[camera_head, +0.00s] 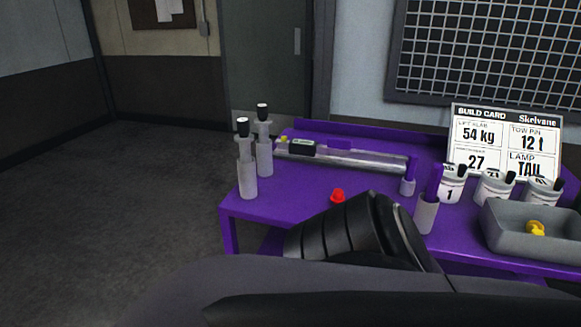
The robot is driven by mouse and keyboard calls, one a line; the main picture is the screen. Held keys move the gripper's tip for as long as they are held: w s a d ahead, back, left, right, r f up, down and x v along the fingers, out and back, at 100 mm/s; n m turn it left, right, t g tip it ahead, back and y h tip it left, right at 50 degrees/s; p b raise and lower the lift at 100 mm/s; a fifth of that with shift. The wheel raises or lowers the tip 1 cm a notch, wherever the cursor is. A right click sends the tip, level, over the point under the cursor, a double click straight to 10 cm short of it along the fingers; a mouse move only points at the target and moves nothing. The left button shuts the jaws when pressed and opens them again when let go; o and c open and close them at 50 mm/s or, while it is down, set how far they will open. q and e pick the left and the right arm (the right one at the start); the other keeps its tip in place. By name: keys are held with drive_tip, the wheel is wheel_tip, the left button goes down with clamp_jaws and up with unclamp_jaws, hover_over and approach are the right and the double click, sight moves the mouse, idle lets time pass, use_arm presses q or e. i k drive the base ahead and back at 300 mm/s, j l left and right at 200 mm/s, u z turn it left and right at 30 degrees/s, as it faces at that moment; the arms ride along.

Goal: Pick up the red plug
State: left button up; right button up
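The red plug (338,196) is a small bright red piece on the purple table (290,195), left of the table's middle and close behind my dark arm link. Its lower edge lies near the top of that arm in the picture, and I cannot tell whether any of it is hidden. A large dark arm of mine fills the lower middle of the view and covers part of the table's front. I see no gripper fingers of either hand. Nothing is seen touching the plug.
Two grey cylinders with black tops (247,175) stand on the left. A metal rail (350,160) lies at the back. Grey holders with purple pieces (426,215), labelled white pots (493,188), a build card (503,140) and a grey tray (510,238) with a yellow piece (535,228) are right.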

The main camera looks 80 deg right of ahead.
sight(338, 197)
drive_tip(key=z, duration=2.8)
drive_tip(key=u, duration=1.1)
drive_tip(key=k+l+u, duration=0.45)
drive_tip(key=i, duration=0.1)
